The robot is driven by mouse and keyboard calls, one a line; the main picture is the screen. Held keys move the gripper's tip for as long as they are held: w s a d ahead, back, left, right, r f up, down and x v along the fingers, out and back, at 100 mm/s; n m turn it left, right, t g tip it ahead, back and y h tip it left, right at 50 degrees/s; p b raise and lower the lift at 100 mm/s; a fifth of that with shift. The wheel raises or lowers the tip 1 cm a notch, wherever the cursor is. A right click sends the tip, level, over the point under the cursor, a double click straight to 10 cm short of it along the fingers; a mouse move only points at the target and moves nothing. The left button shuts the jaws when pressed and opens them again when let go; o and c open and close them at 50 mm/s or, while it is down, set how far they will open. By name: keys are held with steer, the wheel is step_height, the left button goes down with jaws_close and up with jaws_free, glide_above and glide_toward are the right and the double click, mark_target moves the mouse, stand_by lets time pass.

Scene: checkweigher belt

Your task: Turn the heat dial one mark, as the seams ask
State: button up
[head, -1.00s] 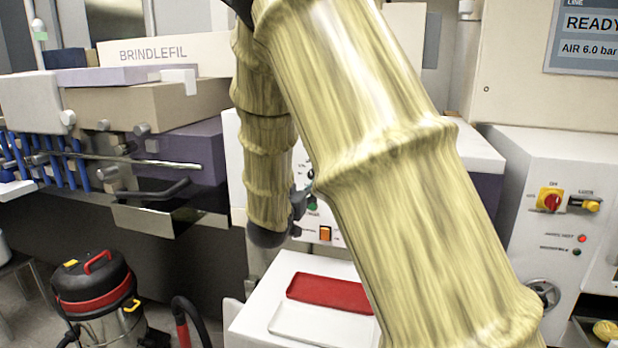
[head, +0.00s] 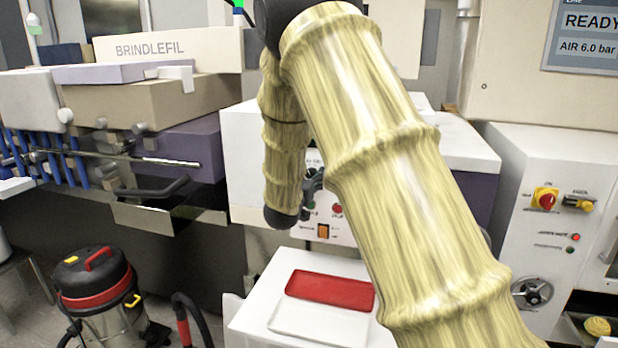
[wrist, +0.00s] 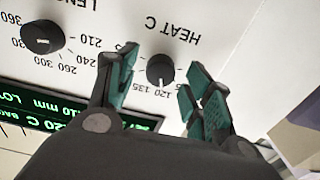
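The heat dial (wrist: 160,68) is a round black knob with a white pointer line, under upside-down "HEAT C" lettering in the wrist view. Its pointer is near the 120 mark, with 135 beside it; the exact setting is hard to read. My gripper (wrist: 163,64) is open, with one green-padded finger on each side of the dial and gaps showing between pads and knob. In the head view my gripper (head: 312,184) is small and dark at the panel, and my arm hides the dial. No seams can be made out.
The length dial (wrist: 43,37) sits left of the heat dial in the wrist view. A lit green display (wrist: 50,120) runs along the panel, partly behind my gripper. In the head view an orange switch (head: 323,230) is below, and a red tray (head: 330,289) lies on a white surface.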

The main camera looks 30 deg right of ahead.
steer(key=c, duration=0.9)
steer(key=n+p, duration=0.1)
steer(key=n, duration=0.3)
steer(key=shift+w+n, duration=0.1)
steer(key=shift+n, duration=0.2)
steer(key=shift+n+p, duration=0.35)
steer(key=shift+n, duration=1.25)
steer(key=o, duration=1)
steer(key=shift+a, duration=0.1)
